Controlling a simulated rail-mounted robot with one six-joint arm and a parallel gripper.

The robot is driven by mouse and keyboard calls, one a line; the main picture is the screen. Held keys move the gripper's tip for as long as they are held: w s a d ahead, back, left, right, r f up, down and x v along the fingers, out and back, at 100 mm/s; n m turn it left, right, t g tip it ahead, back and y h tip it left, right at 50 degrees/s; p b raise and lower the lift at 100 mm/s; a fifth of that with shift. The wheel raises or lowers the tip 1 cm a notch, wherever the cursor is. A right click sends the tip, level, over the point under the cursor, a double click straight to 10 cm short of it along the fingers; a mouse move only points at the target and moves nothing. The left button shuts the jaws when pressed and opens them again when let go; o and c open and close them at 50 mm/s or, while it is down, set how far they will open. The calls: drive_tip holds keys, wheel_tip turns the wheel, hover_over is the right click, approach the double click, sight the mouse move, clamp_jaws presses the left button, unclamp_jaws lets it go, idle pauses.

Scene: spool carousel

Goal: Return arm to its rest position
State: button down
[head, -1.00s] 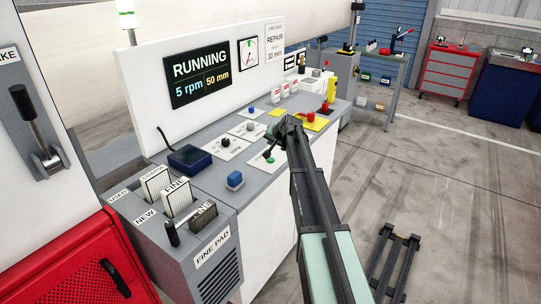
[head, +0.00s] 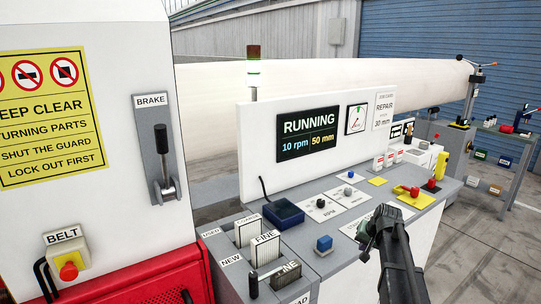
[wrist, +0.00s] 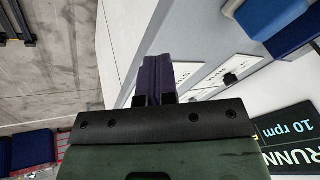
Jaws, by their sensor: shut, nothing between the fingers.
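My gripper (wrist: 153,78) shows in the wrist view with its two dark purple fingers together and nothing between them. In the head view my arm rises from the bottom right, and its dark end (head: 380,228) is in front of the control console (head: 345,262).
The brake lever (head: 162,150) is on the left wall. Open floor (head: 470,262) lies to the right.

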drive_tip(key=s+a+n+g, duration=0.2)
drive_tip(key=s+a, duration=0.7)
drive_tip(key=s, duration=0.4)
drive_tip(key=s+a+f+n+g+h, duration=0.1)
drive_tip(key=s+a+n+g, duration=0.1)
drive_tip(key=s+a, duration=0.7)
drive_tip(key=shift+s+a+f+n+g, duration=0.2)
drive_tip(key=shift+s+n+g, duration=0.15)
drive_tip(key=shift+s, duration=1.55)
